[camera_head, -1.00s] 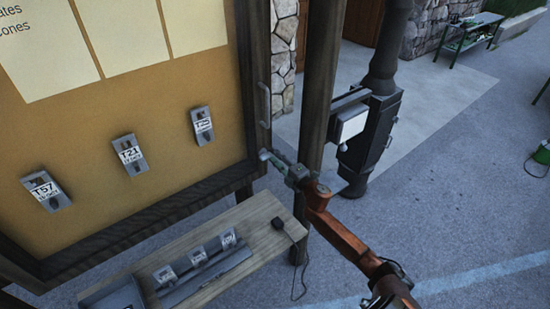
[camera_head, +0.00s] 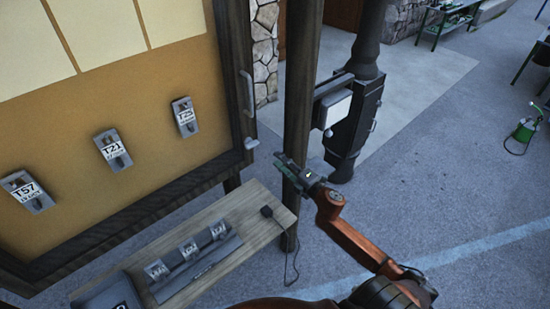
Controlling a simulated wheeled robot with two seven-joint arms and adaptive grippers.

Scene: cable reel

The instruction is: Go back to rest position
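My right gripper (camera_head: 287,164) is in front of the dark wooden post, right of the board's lower right corner. The orange arm behind it comes in from the lower right. I see nothing held in it, but its fingers are too small and dark to tell open from shut. A pale knob (camera_head: 251,143) sits at the frame's corner, a short gap left of the gripper. My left gripper is out of view.
The board (camera_head: 130,85) carries tagged holders T57 (camera_head: 27,191), T21 (camera_head: 113,149) and a third (camera_head: 185,117). A wooden shelf (camera_head: 240,205) below bears more tagged items. The post (camera_head: 300,110) and a dark stove (camera_head: 355,120) stand behind the gripper. Pavement at right is largely open.

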